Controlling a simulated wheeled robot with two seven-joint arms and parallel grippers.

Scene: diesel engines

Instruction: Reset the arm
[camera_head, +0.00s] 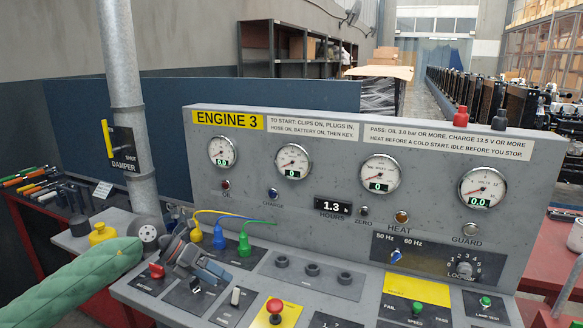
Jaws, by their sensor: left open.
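My left arm (75,287), in a green quilted sleeve, comes in from the left edge. My left gripper (207,272) is open over the left part of the engine 3 control panel (330,255), close to the red knob (156,270) and the coloured plugs. I see nothing between its fingers. Whether it touches the panel is not clear. My right gripper cannot be made out.
Blue (219,237), yellow and green (244,245) plugs with leads stand just beyond the gripper. A grey pipe (128,90) with a damper handle (107,146) rises at the left. A tool board (35,185) lies behind the arm. Air above the panel is free.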

